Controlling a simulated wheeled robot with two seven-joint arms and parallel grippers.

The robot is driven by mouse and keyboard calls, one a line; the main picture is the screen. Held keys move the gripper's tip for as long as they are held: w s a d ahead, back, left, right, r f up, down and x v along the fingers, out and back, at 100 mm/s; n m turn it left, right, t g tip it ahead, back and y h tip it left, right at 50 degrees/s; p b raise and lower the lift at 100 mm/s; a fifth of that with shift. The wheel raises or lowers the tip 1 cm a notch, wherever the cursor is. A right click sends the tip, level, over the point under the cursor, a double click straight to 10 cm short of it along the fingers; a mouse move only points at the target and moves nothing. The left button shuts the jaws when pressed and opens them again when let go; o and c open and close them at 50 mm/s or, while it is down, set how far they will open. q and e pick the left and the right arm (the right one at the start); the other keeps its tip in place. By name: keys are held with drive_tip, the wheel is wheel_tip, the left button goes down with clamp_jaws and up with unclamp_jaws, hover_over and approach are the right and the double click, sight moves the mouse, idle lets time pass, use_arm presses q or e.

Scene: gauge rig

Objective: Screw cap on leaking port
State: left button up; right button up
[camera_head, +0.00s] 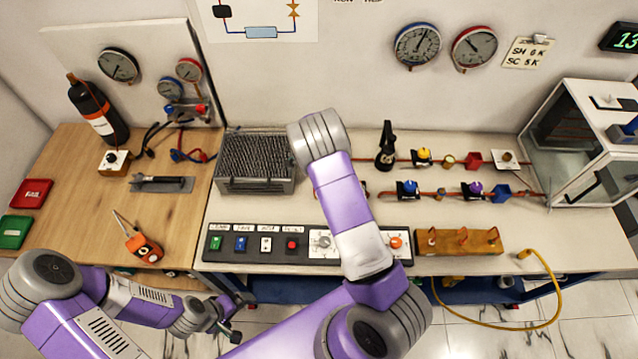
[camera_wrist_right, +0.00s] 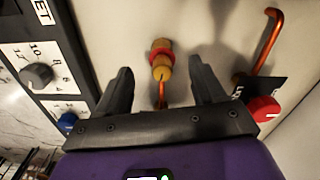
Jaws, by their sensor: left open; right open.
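My right gripper (camera_wrist_right: 160,68) is open, with its two dark fingers on either side of a brass fitting with a red band (camera_wrist_right: 161,60). The fitting stands on the pale bench with a copper-coloured stem below it, and the fingers look apart from it. I cannot tell whether it is the cap or the port. In the head view my right arm hides this gripper and most of that spot. A brass cylinder (camera_head: 448,160) sits on the rear copper line. My left gripper (camera_head: 228,318) is open and empty, low near the bench's front edge. No leak is visible.
A control panel (camera_head: 265,243) lies along the front edge, beside a wooden block with copper hooks (camera_head: 460,241). A metal finned box (camera_head: 255,163) stands behind. In the wrist view a red knob (camera_wrist_right: 264,109) and a bent copper pipe (camera_wrist_right: 270,40) are close on the right.

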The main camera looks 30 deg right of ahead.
wheel_tip(320, 180, up, 8)
drive_tip(key=shift+f, duration=0.2)
idle(0.3)
